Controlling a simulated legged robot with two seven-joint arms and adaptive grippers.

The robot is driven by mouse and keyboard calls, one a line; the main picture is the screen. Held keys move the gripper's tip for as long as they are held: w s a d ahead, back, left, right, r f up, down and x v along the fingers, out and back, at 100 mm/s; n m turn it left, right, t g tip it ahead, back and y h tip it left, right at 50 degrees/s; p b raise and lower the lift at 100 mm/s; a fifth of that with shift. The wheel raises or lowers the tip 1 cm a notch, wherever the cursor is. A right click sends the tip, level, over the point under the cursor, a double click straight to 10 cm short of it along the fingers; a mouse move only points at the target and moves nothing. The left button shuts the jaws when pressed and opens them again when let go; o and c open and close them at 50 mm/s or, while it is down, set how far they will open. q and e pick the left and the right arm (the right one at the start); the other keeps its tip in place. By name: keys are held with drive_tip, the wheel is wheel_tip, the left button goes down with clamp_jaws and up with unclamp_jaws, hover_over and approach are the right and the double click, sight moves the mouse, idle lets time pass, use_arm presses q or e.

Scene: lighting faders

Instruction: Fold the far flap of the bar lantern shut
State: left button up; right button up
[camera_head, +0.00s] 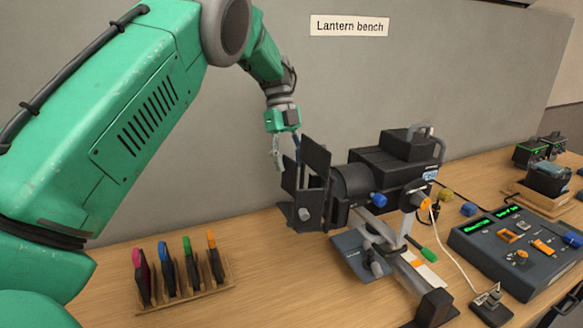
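The bar lantern (395,170) is a black box on a stand at the middle right of the bench, its front facing left. Dark flaps stand out around its front. One flap (316,154) stands up at the top, and another flap (289,177) shows on the far left side. My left gripper (285,158) points down from above, just behind and left of these flaps. Its fingers are spread apart, with one partly hidden near the flap edges. I cannot tell whether it touches a flap. My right gripper is not in view.
A wooden rack (212,286) of coloured-handled tools stands at the front left. A control desk (515,250) with faders and green displays is at the right. Cables and a metal stand (405,272) lie below the lantern. The grey wall rises close behind.

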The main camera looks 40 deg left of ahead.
use_arm(q)
drive_tip(key=shift+s+d+f, duration=0.15)
drive_tip(key=shift+d+f, duration=0.05)
drive_tip(key=shift+f, duration=0.5)
clamp_jaws()
drive_tip(key=p, duration=0.1)
drive_tip(key=m+p, duration=0.1)
drive_tip(key=p, duration=0.1)
drive_tip(key=shift+d+r, duration=0.15)
drive_tip(key=shift+r, duration=0.15)
drive_tip(key=shift+w+d+f+m+g+p, duration=0.15)
drive_tip(key=shift+w+m+g+p, duration=0.15)
drive_tip(key=shift+m+p, duration=0.3)
unclamp_jaws()
drive_tip(key=shift+w, duration=0.1)
drive_tip(key=shift+w+f, duration=0.1)
drive_tip(key=shift+f, duration=0.05)
